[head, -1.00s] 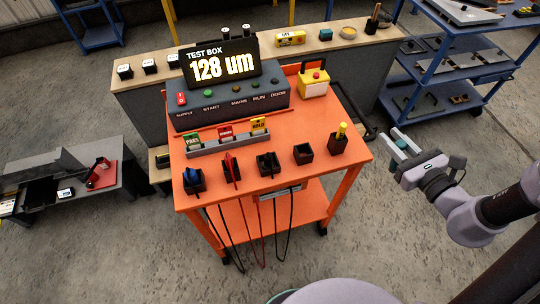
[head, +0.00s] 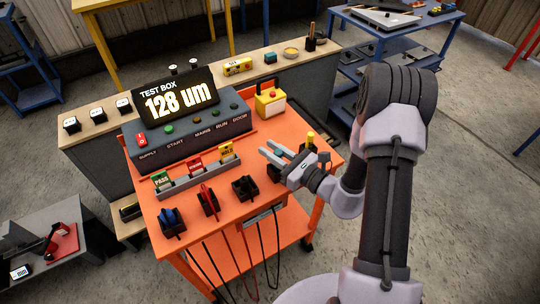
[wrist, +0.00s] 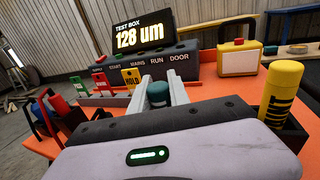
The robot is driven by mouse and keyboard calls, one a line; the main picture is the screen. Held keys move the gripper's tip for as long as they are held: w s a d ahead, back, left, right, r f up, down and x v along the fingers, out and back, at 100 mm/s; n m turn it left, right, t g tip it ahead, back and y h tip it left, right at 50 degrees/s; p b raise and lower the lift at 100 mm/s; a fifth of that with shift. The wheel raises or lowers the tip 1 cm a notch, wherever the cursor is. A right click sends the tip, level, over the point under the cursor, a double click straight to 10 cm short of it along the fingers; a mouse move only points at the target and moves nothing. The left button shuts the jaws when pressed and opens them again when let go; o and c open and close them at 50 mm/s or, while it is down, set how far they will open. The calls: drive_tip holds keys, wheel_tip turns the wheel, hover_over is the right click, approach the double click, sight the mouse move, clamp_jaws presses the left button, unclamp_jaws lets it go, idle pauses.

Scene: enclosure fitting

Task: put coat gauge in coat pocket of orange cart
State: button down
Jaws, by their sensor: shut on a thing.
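My gripper (head: 272,155) is shut on a small teal cylinder, the coat gauge (head: 284,150), above the front right part of the orange cart (head: 148,207). In the wrist view the gauge (wrist: 157,93) sits between the two pale fingers; its lower part is hidden. Several black pockets stand along the cart's front edge. The pocket (head: 275,173) beside the yellow one is partly hidden under my gripper; it looked empty earlier. The rightmost holds a yellow tool (head: 310,138), also large at the right of the wrist view (wrist: 277,95). I cannot read pocket labels.
The test box (head: 190,130) reads 128 um at the cart's back. A rack of coloured tags (head: 195,175) stands before it, and a yellow box with a red button (head: 270,103) is at the back right. Pockets with blue, red and black leads (head: 208,200) lie left of my gripper.

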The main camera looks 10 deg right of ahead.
drive_tip(key=shift+f, duration=0.1)
drive_tip(key=c, duration=1.2)
unclamp_jaws()
drive_tip(key=shift+c, duration=0.2)
